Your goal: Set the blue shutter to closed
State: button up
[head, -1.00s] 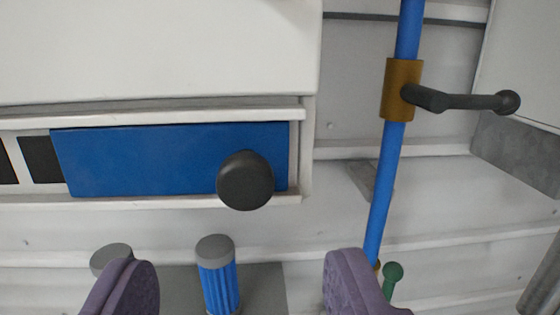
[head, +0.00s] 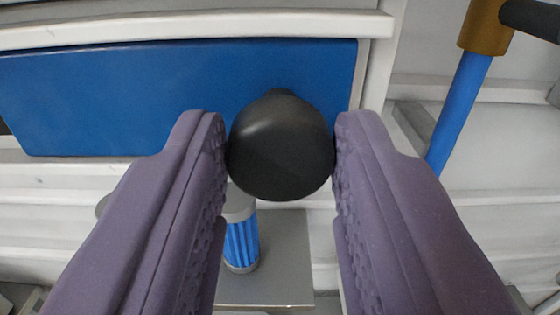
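The blue shutter (head: 130,90) is a flat panel in a white horizontal frame. Its right end lies close to the frame's right end post. A round black knob (head: 280,150) sticks out near the shutter's right end. My gripper (head: 281,140) has its two purple fingers on either side of the knob, and both fingertips appear to touch it. The fingers hide part of the shutter's lower edge. A sliver of dark opening (head: 4,128) shows past the shutter's left end.
A blue ribbed cylinder (head: 241,243) stands on a grey plate (head: 285,265) below the knob. At right, a slanted blue rod (head: 460,105) carries a brown collar (head: 484,25) with a dark handle (head: 535,18). White ledges run behind.

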grip_shut()
jog(key=a+b, duration=1.2)
jog(key=a, duration=0.3)
jog(key=shift+s+a+b, duration=0.15)
jog(key=shift+s+b, duration=0.15)
jog(key=shift+r, duration=0.1)
jog(key=shift+o, duration=1.7)
grip_release()
jog(key=o, duration=0.4)
jog(key=shift+a, duration=0.2)
jog(key=s, duration=0.4)
jog(key=s+b, duration=0.1)
jog(key=s, duration=0.2)
jog(key=shift+s+d, duration=0.2)
jog(key=shift+s, duration=0.15)
